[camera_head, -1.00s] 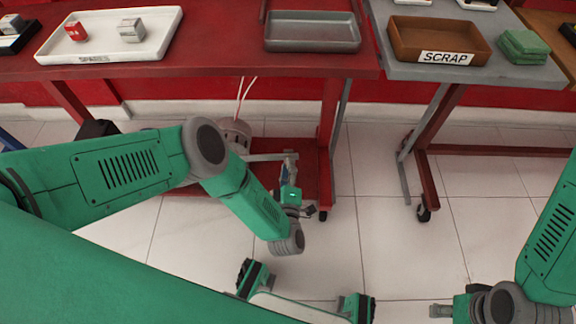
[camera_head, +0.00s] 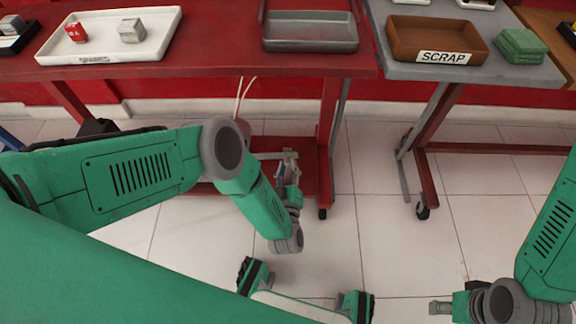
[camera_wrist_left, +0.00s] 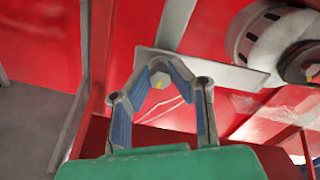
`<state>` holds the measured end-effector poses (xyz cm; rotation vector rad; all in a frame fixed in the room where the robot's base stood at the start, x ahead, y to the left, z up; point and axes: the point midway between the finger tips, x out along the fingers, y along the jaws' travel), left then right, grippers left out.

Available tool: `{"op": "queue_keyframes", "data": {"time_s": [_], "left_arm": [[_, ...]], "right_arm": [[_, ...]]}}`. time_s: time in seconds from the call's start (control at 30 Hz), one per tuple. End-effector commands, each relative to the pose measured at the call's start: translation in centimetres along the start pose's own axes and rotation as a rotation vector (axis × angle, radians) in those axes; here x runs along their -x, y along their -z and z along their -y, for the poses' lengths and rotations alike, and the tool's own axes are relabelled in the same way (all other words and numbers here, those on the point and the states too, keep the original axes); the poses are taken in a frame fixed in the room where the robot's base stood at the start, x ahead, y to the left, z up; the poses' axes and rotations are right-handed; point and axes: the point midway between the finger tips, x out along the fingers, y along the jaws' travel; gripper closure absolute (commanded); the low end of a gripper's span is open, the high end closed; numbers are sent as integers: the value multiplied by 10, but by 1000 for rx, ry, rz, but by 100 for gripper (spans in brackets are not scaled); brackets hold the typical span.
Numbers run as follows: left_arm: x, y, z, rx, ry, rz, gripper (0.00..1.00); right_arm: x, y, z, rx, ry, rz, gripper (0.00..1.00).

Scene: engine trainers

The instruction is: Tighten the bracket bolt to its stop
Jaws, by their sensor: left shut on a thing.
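The bolt sits at a grey metal bracket bar (camera_wrist_left: 205,70). The bar also shows in the head view (camera_head: 270,155), under the red table. There my left gripper (camera_head: 289,160) reaches the bar's right end and hides the bolt. My right gripper (camera_head: 440,308) is at the lower right, far from the bracket; its finger gap cannot be made out.
A round grey motor-like part (camera_wrist_left: 272,35) is beside the bracket. The red table (camera_head: 200,68) above holds a white tray (camera_head: 100,50) and a grey tray (camera_head: 310,45). A brown SCRAP tray (camera_head: 435,33) stands on the grey table. The tiled floor between is clear.

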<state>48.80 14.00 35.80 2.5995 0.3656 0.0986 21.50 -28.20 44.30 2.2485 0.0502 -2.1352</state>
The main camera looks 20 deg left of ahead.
Motion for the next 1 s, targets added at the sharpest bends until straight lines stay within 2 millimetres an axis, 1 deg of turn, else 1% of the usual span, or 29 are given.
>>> {"op": "queue_keyframes", "data": {"time_s": [0.03,0.43,0.47,0.5,0.53,0.83,0.93,1.0], "left_arm": [[4,-4,1,-6,3,15,100],[4,-4,2,-12,4,14,100],[4,-4,2,-12,4,14,79],[4,-4,2,-12,4,13,65],[4,-4,2,-12,4,12,63],[2,-1,0,-11,1,4,63],[10,-2,0,-11,1,6,63],[20,-2,0,-11,2,8,63]], "right_arm": [[0,0,0,0,0,0,60],[0,0,0,0,0,0,60],[0,0,0,0,0,0,60],[0,0,0,0,0,0,60],[0,0,0,0,0,0,60],[0,0,0,0,0,-1,60],[1,-1,0,0,0,-2,60],[1,-1,0,0,0,-2,60]]}}
